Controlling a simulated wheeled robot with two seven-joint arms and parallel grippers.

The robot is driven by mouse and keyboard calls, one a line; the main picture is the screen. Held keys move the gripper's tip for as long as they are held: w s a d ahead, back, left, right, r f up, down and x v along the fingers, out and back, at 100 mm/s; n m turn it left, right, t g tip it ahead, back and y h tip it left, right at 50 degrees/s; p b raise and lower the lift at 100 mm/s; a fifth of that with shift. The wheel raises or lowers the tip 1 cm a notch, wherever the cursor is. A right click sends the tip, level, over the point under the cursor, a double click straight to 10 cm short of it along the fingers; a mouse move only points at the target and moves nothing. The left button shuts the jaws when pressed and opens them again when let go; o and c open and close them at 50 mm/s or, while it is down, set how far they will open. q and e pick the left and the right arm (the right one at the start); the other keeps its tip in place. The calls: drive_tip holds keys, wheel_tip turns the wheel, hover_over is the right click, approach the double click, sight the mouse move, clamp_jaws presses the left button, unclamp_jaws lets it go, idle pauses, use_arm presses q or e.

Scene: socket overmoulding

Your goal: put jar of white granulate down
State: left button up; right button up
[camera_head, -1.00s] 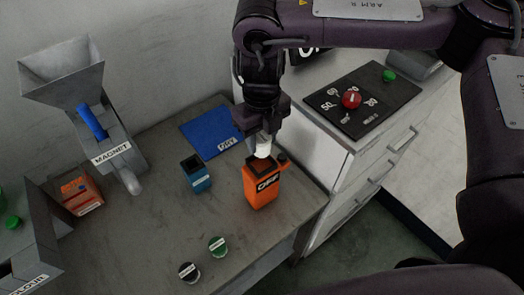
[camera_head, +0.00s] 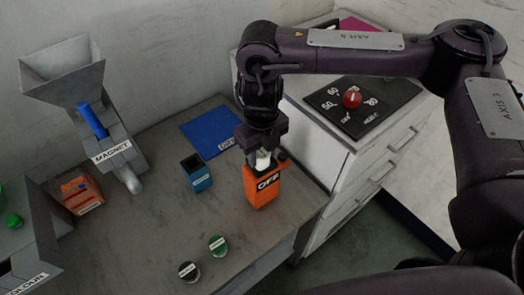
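My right gripper (camera_head: 263,155) hangs from the upper right, pointing down, over the top of the orange box (camera_head: 261,190) marked OFF. A small white thing (camera_head: 263,161), which looks like the jar of white granulate, shows between its fingers. The fingers appear shut on it. The jar's lower end is at the box's top opening; I cannot tell whether it is inside or just in front of or above it. My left gripper is not in view.
A blue open container (camera_head: 196,173) and a blue mat (camera_head: 210,132) are left of the orange box. A grey magnet hopper (camera_head: 100,125) is at left. A heater panel (camera_head: 368,112) with a red knob is at right.

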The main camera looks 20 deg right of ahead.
sight(262, 151)
drive_tip(key=o, duration=0.4)
drive_tip(key=shift+s+f, duration=0.15)
drive_tip(key=shift+f, duration=0.1)
drive_tip(key=shift+r, duration=0.5)
wheel_tip(262, 151, up, 12)
drive_tip(key=shift+w, duration=0.2)
